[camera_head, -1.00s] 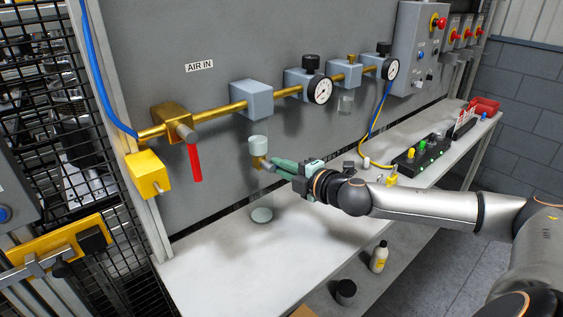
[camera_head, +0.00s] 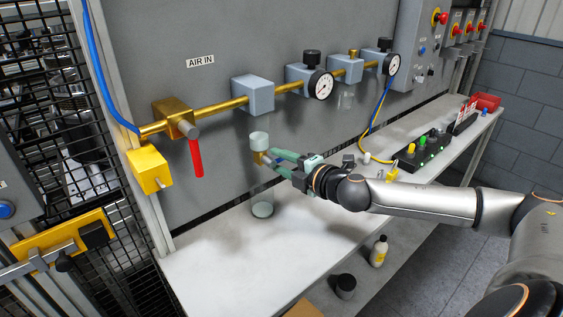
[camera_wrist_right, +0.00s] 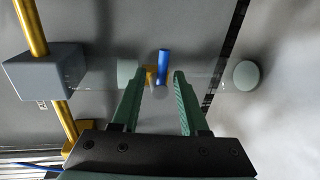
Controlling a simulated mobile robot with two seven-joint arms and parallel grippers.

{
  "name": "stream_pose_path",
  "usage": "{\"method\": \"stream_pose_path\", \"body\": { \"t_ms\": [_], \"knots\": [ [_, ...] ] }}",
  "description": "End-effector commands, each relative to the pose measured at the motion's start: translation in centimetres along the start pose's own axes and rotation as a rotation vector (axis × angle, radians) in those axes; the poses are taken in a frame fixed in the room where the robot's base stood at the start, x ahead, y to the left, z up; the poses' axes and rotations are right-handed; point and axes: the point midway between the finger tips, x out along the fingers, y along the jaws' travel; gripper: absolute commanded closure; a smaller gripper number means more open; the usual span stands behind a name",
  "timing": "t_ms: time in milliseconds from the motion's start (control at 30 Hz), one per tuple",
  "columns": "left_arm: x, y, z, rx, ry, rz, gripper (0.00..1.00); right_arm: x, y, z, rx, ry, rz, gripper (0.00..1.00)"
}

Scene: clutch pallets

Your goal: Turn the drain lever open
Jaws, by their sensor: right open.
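The drain lever (camera_wrist_right: 164,66) is a short blue handle on a small brass drain valve (camera_wrist_right: 151,75), seen in the right wrist view. In the head view the brass valve (camera_head: 257,157) hangs under a pale cylindrical cap (camera_head: 259,139) below the grey-blue filter block (camera_head: 253,95). My right gripper (camera_wrist_right: 157,76) has its two green fingers spread, with the blue lever between and just beyond the tips, touching neither that I can see. In the head view my right gripper (camera_head: 274,158) points left at the valve. My left gripper is not in view.
A brass pipe (camera_head: 220,109) runs above, with gauges and a red handle (camera_head: 196,158). A pale round cup (camera_head: 262,210) stands below the valve on the white bench (camera_head: 215,262). A button box (camera_head: 422,150) sits further right. The bench front is clear.

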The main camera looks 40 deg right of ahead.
Motion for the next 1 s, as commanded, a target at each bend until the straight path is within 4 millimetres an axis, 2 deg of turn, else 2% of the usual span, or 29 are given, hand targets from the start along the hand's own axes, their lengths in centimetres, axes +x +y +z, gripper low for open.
{"method": "stream_pose_path", "body": {
  "t_ms": [333,1000],
  "knots": [
    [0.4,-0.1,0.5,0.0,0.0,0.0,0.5,-0.8,-0.4,0.2,-0.002,-0.004,-0.004,0.56],
    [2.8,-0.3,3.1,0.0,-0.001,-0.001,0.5,-6.9,-0.1,0.0,-0.009,0.0,-0.001,0.56]
  ]
}}
